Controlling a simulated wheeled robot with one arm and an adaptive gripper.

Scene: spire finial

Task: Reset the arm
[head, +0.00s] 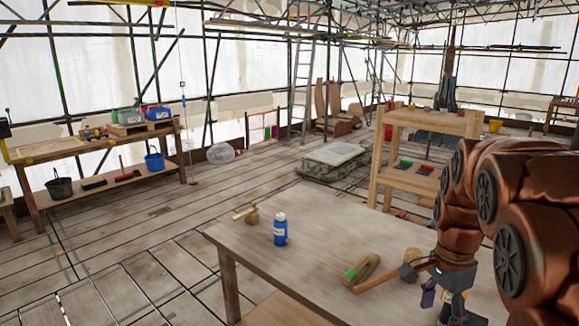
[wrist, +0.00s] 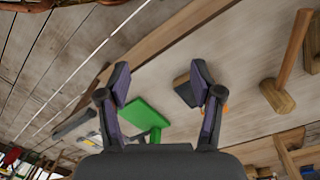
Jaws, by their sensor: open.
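My gripper (head: 446,304) is at the lower right of the head view, over or beside the right part of the workbench (head: 265,262); its exact height is hard to tell. In the wrist view my gripper (wrist: 160,66) has its two dark fingers spread wide, with nothing between the tips. The brown arm is folded at the right of the head view and hides part of the bench.
On the bench are a blue bottle (head: 280,230), a small wooden tool (head: 250,214), a green-marked wooden block (head: 362,269) and a dark-headed hammer (head: 385,279). A wooden shelf stand (head: 425,122) stands behind. Plank floor is clear to the left.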

